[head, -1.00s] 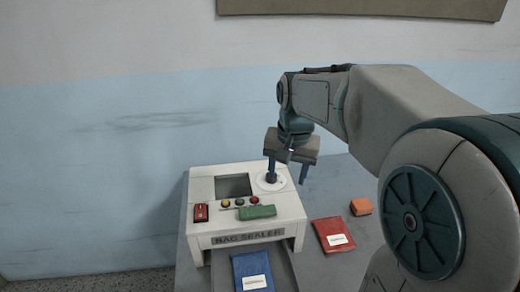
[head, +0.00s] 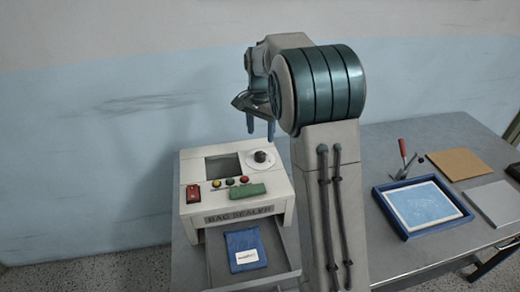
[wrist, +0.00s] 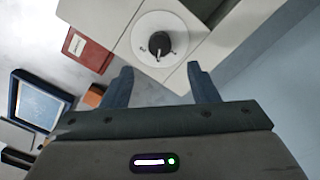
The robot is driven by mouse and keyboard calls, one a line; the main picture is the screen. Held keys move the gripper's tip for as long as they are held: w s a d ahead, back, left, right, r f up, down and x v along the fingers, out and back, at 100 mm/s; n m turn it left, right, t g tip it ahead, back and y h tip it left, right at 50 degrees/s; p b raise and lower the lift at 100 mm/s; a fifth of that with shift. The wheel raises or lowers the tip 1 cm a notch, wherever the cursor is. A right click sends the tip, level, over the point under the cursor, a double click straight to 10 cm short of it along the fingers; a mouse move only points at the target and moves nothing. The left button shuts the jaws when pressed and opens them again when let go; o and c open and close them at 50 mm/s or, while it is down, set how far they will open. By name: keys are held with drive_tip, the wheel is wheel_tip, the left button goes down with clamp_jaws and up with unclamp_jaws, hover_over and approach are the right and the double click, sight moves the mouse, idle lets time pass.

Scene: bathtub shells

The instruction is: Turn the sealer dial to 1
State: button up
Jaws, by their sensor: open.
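The bag sealer (head: 194,219) is a cream box with a dark window on top. Its dial is a black knob (head: 260,156) on a white disc at the top right. In the wrist view the dial knob (wrist: 160,43) stands beyond my fingertips, with a white mark on the knob and a figure that looks like 2 beside it on the disc. My gripper (head: 260,136) is open and empty, raised above and behind the dial in the head view. In the wrist view my gripper (wrist: 163,80) has its two fingers spread, apart from the knob.
The sealer carries a red switch (head: 193,193), small coloured buttons and a green bar (head: 248,191). A blue packet (head: 245,250) lies on the front tray. To the right are a blue-framed tray (head: 448,220), a red-handled tool (head: 403,155) and a brown envelope (head: 459,164).

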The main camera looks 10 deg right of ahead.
sight(261, 153)
wheel_tip(261, 153, down, 8)
drive_tip(key=shift+f+p, duration=0.1)
drive_tip(key=shift+p, duration=0.3)
drive_tip(key=shift+c, duration=0.3)
drive_tip(key=c, duration=0.9)
